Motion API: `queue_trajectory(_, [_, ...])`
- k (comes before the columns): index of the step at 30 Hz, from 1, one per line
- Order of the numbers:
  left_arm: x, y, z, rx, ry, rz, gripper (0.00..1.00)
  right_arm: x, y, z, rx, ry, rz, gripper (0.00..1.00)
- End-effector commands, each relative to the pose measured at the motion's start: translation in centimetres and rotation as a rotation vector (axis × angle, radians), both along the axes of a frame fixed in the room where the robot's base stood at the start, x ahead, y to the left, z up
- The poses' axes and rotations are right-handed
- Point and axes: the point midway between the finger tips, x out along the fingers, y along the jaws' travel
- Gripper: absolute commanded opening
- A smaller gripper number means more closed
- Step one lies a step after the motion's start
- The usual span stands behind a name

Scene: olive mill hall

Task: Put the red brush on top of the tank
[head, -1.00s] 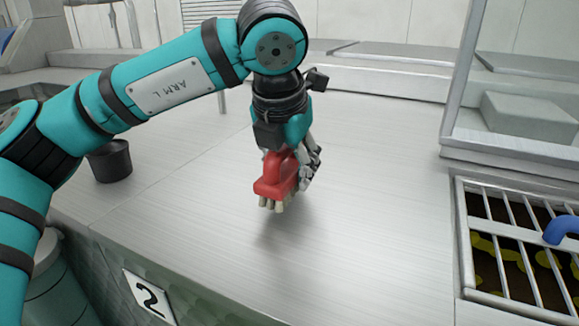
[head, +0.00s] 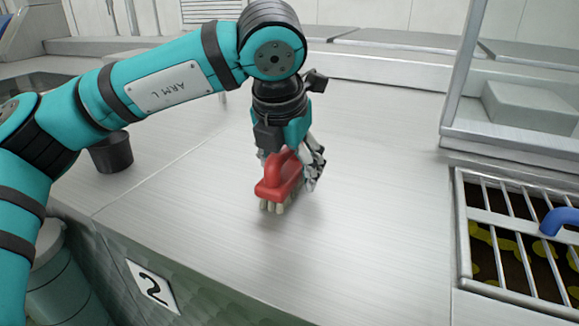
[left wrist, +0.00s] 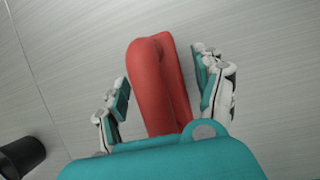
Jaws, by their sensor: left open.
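The red brush (head: 279,183) stands on its pale bristles on the pale metal top of the tank (head: 350,240), which has a number 2 plate on its front. My left gripper (head: 291,167) is around the brush from above, open. In the left wrist view the red handle (left wrist: 158,85) lies between the two fingers of the left gripper (left wrist: 163,85), with a gap on each side. The far finger is partly hidden in the head view. My right gripper is not in view.
A dark cup (head: 111,153) stands at the left on the top. A barred grate (head: 520,240) with a blue handle (head: 558,221) is at the right, below a framed clear panel. The surface around the brush is clear.

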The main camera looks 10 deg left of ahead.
Motion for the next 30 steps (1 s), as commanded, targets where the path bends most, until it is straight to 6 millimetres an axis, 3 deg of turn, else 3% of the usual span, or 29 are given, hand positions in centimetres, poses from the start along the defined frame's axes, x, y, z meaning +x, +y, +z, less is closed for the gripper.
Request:
queue_trajectory(15, [-3.8,-0.2,8.9,-0.001,-0.005,0.0,0.69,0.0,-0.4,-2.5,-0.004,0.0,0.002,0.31])
queue_trajectory(21, [-4.4,-0.1,10.3,0.0,-0.003,-0.001,0.69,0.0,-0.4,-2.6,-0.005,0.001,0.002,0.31])
queue_trajectory(30, [-4.4,-0.1,10.4,0.0,-0.002,-0.001,0.69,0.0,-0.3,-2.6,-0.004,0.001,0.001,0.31])
